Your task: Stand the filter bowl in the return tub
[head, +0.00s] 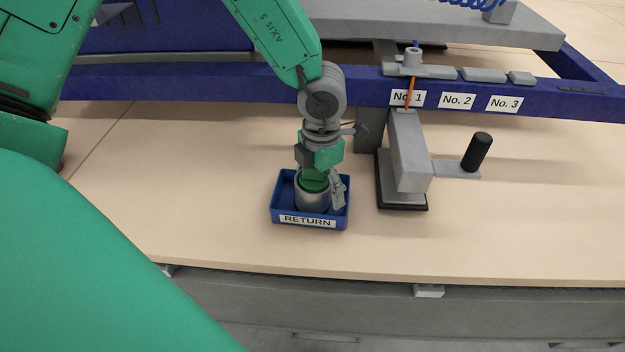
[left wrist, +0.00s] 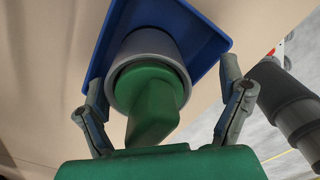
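The filter bowl (head: 312,197), a grey round cup with a green upper part, stands upright inside the blue return tub (head: 315,223), which is labelled RETURN. In the left wrist view the bowl (left wrist: 150,47) shows as a grey ring around the green part, with the tub (left wrist: 205,25) behind it. My left gripper (head: 322,188) is just above and around the bowl. In the left wrist view its fingers (left wrist: 163,85) are spread wide, with visible gaps to the bowl on both sides. The bowl's base is hidden by the tub wall. My right gripper is not in view.
Right of the tub stands a grey stand (head: 408,155) on a dark base, with a black-handled crank (head: 477,152). Behind runs a blue rail (head: 200,82) with tags No. 1 to No. 3. The tabletop (head: 180,190) left of the tub is clear.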

